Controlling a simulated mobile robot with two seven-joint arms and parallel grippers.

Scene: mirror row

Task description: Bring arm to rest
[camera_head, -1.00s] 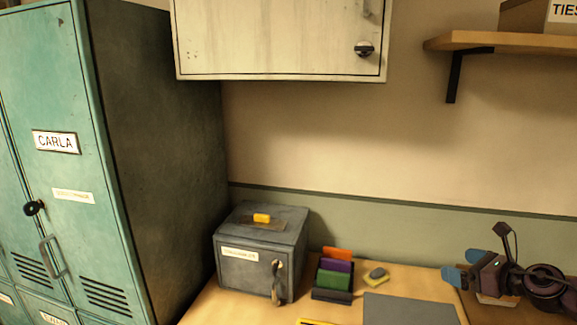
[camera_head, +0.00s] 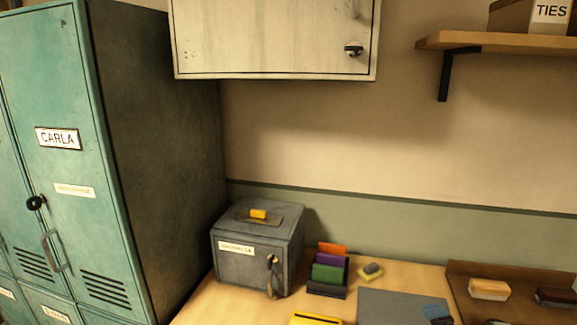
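What looks like a blue fingertip of my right gripper (camera_head: 436,312) shows at the bottom edge, over the corner of the grey mat (camera_head: 385,305). The rest of that gripper and its arm are below the picture, so its opening and any held thing are hidden. My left gripper is not in view.
A brown tray (camera_head: 458,290) holds a tan brush (camera_head: 489,289) and a dark one. Teal lockers (camera_head: 75,100) stand left; a cabinet (camera_head: 270,35) and shelf (camera_head: 490,41) hang above.

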